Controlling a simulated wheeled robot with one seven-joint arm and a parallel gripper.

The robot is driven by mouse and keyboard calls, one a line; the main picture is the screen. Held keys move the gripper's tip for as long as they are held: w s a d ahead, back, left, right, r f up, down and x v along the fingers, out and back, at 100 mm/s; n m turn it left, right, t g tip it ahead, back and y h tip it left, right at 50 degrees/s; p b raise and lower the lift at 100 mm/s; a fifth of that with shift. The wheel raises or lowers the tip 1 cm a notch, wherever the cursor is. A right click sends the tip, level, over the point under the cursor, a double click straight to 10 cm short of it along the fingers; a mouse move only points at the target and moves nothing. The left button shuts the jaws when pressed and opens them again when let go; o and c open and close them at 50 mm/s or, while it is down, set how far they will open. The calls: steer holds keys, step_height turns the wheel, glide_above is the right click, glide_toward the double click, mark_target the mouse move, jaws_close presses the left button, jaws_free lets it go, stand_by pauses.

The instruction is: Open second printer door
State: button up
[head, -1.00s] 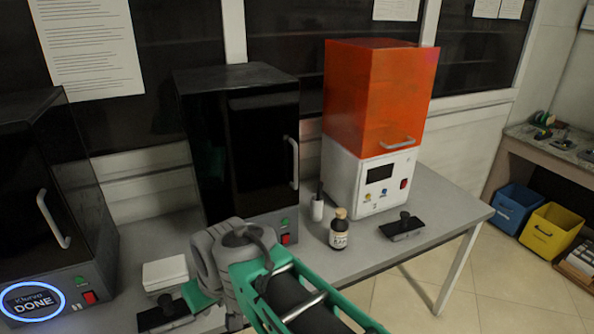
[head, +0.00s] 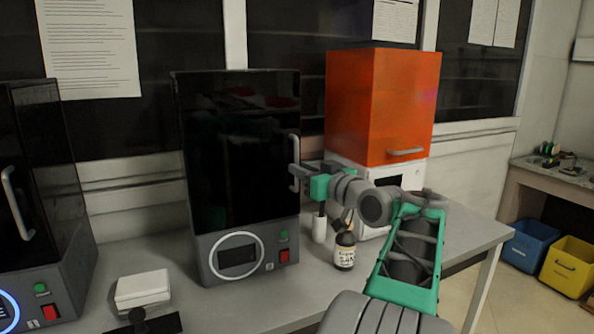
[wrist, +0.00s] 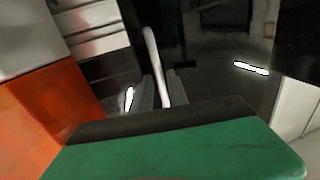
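The second printer (head: 235,150) is the middle black box; its dark door appears closed. Its upright pale handle (head: 294,150) is on the door's right edge, and the handle also shows in the wrist view (wrist: 153,62). My gripper (head: 295,178) is at the handle's lower part. In the wrist view my gripper (wrist: 162,92) has one finger on each side of the handle's lower end, with the fingers apart. Whether either finger touches the handle cannot be told.
An orange-topped printer (head: 380,105) stands to the right, partly behind my arm. A brown bottle (head: 345,250) stands below my arm. Another black printer (head: 40,190) is at the left, with a white box (head: 142,288) between. The grey table (head: 240,305) is clear in front of the middle printer.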

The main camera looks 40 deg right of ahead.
steer(key=shift+w+d, duration=0.1)
steer(key=shift+w, duration=1.1)
jaws_close()
stand_by(0.5)
